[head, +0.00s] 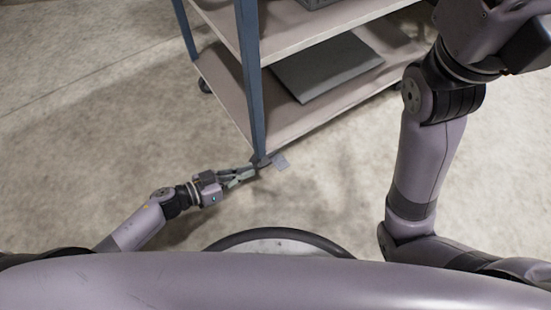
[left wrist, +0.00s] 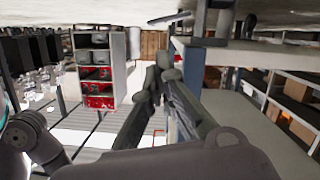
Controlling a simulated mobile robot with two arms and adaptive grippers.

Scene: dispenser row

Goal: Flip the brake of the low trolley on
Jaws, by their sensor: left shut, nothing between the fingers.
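The low trolley (head: 290,127) has pale shelves and blue corner posts, and stands at the upper middle of the head view. A small grey tab (head: 280,161), which looks like the brake pedal, sticks out at its near bottom corner. My left gripper (head: 255,171) is shut and empty, low over the floor, with its tips close to that corner and just left of the tab. I cannot tell whether they touch. The left wrist view shows the shut fingers (left wrist: 168,65) beside the trolley's blue post. The caster under the corner is mostly hidden. My right gripper's fingers are out of frame.
A dark flat panel (head: 327,68) lies on the trolley's lower shelf. A grey object is partly visible on the shelf above. The concrete floor (head: 95,105) left of the trolley is clear. The left wrist view shows a rack with red bins (left wrist: 97,75) in the background.

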